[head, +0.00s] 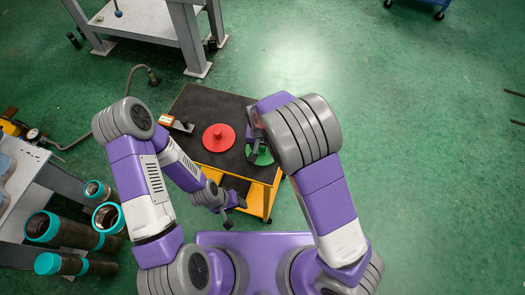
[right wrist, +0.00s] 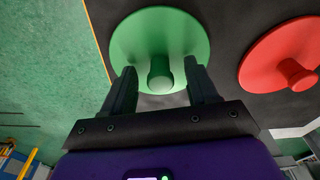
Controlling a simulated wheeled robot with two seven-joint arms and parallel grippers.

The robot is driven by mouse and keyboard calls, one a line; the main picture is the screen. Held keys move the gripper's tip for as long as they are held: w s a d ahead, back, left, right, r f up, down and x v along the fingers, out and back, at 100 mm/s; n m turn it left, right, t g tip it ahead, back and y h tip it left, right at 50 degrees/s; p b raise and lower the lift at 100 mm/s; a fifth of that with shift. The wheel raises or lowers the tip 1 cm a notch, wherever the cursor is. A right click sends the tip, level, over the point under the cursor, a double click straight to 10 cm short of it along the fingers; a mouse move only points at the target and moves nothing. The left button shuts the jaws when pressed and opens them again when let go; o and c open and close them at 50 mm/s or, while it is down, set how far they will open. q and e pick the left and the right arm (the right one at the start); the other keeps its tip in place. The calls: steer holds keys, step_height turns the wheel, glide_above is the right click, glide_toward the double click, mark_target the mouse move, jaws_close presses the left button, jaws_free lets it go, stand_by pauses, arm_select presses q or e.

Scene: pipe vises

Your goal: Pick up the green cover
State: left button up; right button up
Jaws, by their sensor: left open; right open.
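The green cover (head: 262,157) is a round disc with a central knob, lying on the black top of the cart, partly hidden by my right arm. In the right wrist view the green cover (right wrist: 145,35) fills the upper middle, its knob pointing toward the camera. My right gripper (right wrist: 160,70) is open, one finger on each side of the knob; I cannot tell whether they touch it. In the head view my right gripper (head: 257,143) is over the cover. My left gripper (head: 233,207) is open and empty, low by the cart's near side.
A red cover (head: 218,138) lies left of the green one and shows in the right wrist view (right wrist: 270,60). The floor at right is free.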

steer(key=shift+f, duration=0.3)
steer(key=shift+r, duration=0.1)
jaws_close()
step_height(320, 180, up, 10)
steer(key=p, duration=0.4)
steer(key=s+d+f, duration=0.1)
steer(key=d, duration=0.7)
steer(key=s+d+f+n, duration=0.1)
steer(key=s+d, duration=0.1)
steer(key=d, duration=0.7)
steer(key=shift+s+d+f, duration=0.15)
steer(key=shift+s+f, duration=0.15)
steer(key=shift+f, duration=0.1)
